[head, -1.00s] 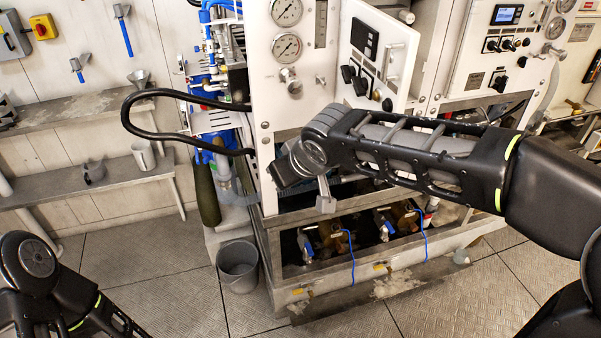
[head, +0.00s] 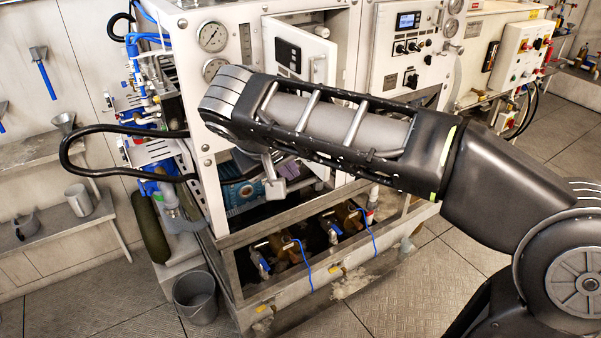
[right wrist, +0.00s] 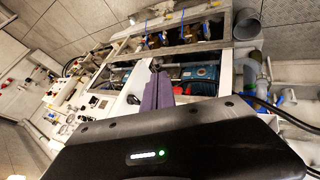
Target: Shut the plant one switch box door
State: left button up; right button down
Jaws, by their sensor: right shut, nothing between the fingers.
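The plant one switch box door (head: 321,52) is a white panel on the front of the left machine in the head view. It stands swung outward, with a dark display and black switches on its face. My right arm crosses in front of its lower part. My right gripper (head: 293,172) is mostly hidden by my arm; a bit of its purple fingers shows below the door. In the right wrist view the purple fingers (right wrist: 158,90) are together and empty, near the white panels of the machine. I cannot tell whether they touch anything. My left gripper is out of view.
A black hose (head: 75,150) loops out left of the machine. A grey bucket (head: 196,297) stands on the floor before it. A second control panel (head: 410,45) with a blue screen is to the right. A low frame (head: 270,292) holds blue-handled valves.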

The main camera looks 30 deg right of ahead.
jog(key=w+d+f, duration=0.3)
jog(key=d+f, duration=0.4)
jog(key=d, duration=0.1)
jog(key=shift+w+d+f, duration=0.15)
jog(key=shift+d+f, duration=0.1)
jog(key=shift+f, duration=0.05)
jog(key=shift+d, duration=0.1)
